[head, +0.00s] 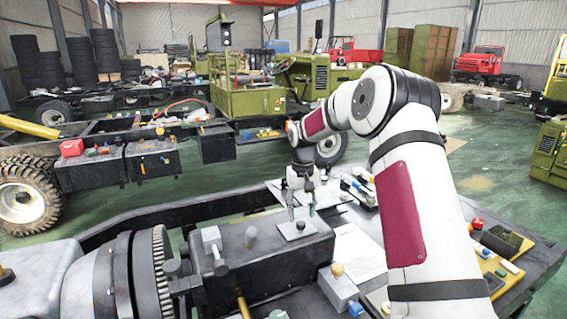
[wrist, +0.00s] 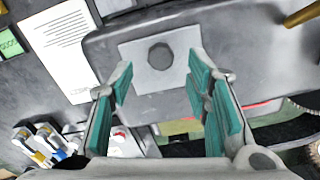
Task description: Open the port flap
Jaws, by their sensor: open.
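The port flap appears to be the light grey square plate (head: 293,232) on top of the dark grey housing (head: 262,262). In the wrist view this plate (wrist: 138,82) lies flat, with a dark round knob or hole (wrist: 160,56) at its middle; I cannot tell which. My gripper (head: 302,213) points down just above the plate. Its teal-padded fingers (wrist: 160,88) are open with nothing between them. In the wrist view the plate's dark middle lies ahead of the fingertips, between their lines. Any hinge is not clear.
A white printed sheet (head: 357,254) lies right of the housing; it shows in the wrist view (wrist: 68,45). A grey knob (head: 251,236) stands on the housing's left part. A grey box with a tan knob (head: 338,286) stands in front. Small tools and parts crowd the right side.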

